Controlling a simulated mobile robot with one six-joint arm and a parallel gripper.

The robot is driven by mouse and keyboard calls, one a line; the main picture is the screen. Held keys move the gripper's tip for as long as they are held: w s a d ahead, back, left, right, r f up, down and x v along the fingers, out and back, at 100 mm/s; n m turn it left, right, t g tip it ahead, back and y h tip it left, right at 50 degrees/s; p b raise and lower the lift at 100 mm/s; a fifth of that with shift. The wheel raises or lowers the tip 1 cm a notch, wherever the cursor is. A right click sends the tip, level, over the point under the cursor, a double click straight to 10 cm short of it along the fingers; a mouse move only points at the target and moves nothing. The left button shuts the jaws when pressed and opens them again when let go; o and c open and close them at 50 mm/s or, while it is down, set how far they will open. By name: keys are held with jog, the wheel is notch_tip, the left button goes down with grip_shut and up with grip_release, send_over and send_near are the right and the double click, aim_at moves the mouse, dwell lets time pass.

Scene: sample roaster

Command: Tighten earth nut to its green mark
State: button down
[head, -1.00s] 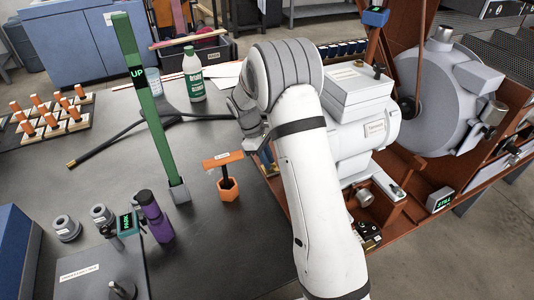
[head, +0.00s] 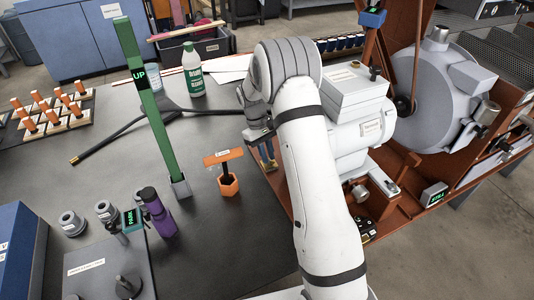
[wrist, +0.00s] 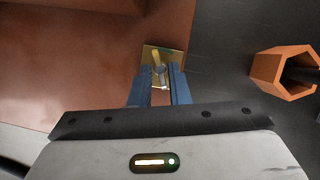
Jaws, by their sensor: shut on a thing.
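In the wrist view, a small brass plate (wrist: 177,55) sits at the edge of the red-brown surface, with the earth nut (wrist: 159,70) on it, a small metal piece with a narrow wing or bar. My gripper (wrist: 160,85) has its two blue fingers around the nut, one on each side, and is shut on it. The fingers hide part of the nut. I cannot make out the green mark.
An orange hexagonal holder (head: 228,185) with an orange T-handled tool (head: 223,157) stands close by on the dark table; the holder also shows in the wrist view (wrist: 270,70). A green post (head: 150,110) marked UP and a purple bottle (head: 158,212) stand further left. The roaster (head: 352,125) is right.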

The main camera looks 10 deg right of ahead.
dwell(0.8)
jog(key=c, duration=1.5)
grip_release()
jog(key=v, duration=0.7)
jog(key=shift+w+r+p, duration=0.15)
jog(key=shift+r+p, duration=0.2)
jog(key=shift+p, duration=0.05)
jog(key=shift+c, duration=0.5)
